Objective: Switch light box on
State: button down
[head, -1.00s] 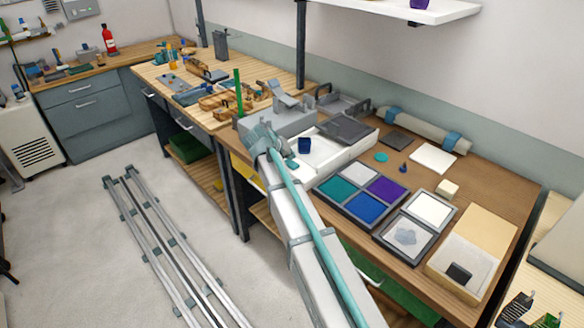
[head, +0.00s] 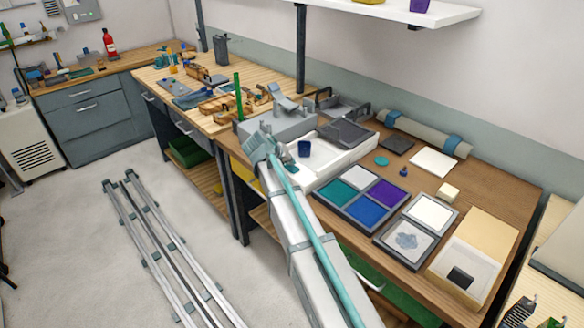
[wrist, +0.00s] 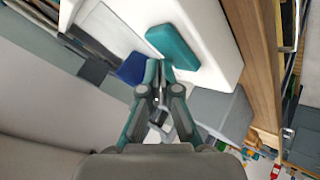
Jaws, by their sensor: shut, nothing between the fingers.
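The light box appears to be the white, shallow, open-topped box (head: 343,158) on the workbench; its white body fills the top of the wrist view (wrist: 215,35). A teal rounded block (wrist: 173,47), perhaps its switch, lies against the white surface. A dark blue piece (wrist: 132,68) is beside it, and shows as a small dark blue cup-like block (head: 304,148) in the head view. My gripper (wrist: 156,72) is shut and empty, its tips close to the teal and blue pieces. Contact cannot be told.
A grey machine (head: 275,125) stands left of the white box. A pale open box (head: 462,275) sits near the bench's right end. A grey roll (head: 425,132) lies along the wall.

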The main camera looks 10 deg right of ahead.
aim_at(290, 168)
dwell(0.6)
jog(key=shift+f+b, duration=0.4)
jog(key=shift+f, duration=0.05)
jog(key=shift+r, duration=0.45)
dwell(0.3)
jog(key=shift+r+p, duration=1.4)
jog(key=shift+r, duration=1.6)
